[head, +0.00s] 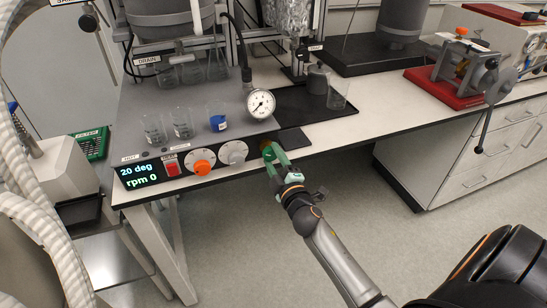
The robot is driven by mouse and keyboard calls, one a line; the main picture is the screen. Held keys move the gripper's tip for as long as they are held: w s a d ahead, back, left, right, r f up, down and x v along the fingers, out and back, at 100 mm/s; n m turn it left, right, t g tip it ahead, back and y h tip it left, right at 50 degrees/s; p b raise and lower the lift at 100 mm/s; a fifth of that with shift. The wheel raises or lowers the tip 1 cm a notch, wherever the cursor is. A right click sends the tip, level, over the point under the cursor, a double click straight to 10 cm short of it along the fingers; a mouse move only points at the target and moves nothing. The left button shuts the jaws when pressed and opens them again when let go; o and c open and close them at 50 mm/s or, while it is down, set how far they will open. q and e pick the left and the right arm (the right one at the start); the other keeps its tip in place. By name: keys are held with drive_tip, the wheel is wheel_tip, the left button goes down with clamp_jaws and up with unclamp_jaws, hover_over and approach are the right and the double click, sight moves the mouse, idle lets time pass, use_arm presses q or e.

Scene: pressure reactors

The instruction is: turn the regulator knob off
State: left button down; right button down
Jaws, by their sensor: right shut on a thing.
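The reactor's control panel (148,174) runs along the front of the bench unit, with a display reading 20 deg and rpm 0. On it are a red switch (171,167), an orange knob (202,168) and a grey-white dial knob (233,152). My right gripper (271,153) reaches up to the right end of the panel. Its green fingers are shut on a small knob there, largely hidden between them. A round pressure gauge (261,104) stands just above and behind. My left gripper is not in view.
A flask (338,95) stands on the black mat. A red vise-like device (447,88) sits at the right. The floor in front of the drawers (480,160) is clear.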

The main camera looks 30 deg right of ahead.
drive_tip(key=n, duration=0.6)
drive_tip(key=shift+r, duration=0.2)
drive_tip(key=shift+n, duration=0.4)
drive_tip(key=shift+c, duration=1.3)
unclamp_jaws()
drive_tip(key=shift+f, duration=0.1)
drive_tip(key=b+v, duration=0.1)
drive_tip(key=v, duration=1.1)
drive_tip(key=shift+s+b, duration=0.25)
drive_tip(key=shift+b, duration=0.05)
